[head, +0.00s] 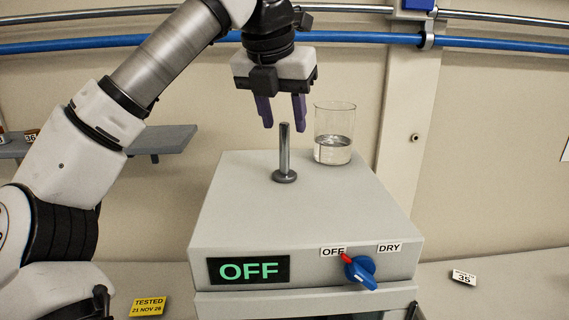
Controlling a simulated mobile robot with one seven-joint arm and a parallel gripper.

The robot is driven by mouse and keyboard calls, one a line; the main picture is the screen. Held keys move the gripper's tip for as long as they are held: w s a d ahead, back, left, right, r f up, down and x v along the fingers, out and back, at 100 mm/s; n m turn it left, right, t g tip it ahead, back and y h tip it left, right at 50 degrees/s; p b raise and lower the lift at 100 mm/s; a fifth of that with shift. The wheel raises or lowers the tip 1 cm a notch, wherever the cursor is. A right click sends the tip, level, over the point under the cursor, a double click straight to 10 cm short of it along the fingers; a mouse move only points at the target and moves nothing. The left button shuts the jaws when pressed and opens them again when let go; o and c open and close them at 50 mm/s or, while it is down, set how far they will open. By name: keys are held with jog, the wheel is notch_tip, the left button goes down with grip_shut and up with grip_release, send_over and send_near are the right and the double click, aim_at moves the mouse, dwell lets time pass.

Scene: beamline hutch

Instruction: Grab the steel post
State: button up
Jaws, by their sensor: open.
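The steel post (284,150) stands upright on a round base on top of a grey box-shaped instrument (235,215). My gripper (283,124) hangs above the post, pointing down. Its two purple fingers are apart with nothing between them. In the picture the fingertips are close to the top of the post, one on each side of it. From this one view I cannot tell whether the gripper is directly over the post or behind it.
A glass beaker (333,150) with clear liquid stands close to the right of the post. The instrument's front has a green "OFF" display (248,270) and a blue knob (360,271). A grey shelf (160,140) is at left. Blue pipe (365,38) runs along the wall.

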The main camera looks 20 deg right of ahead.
aim_at(286, 139)
jog(key=shift+p+x, duration=0.95)
jog(key=shift+x, duration=1.6)
jog(key=shift+s+a, duration=0.1)
jog(key=shift+a, duration=0.05)
grip_shut()
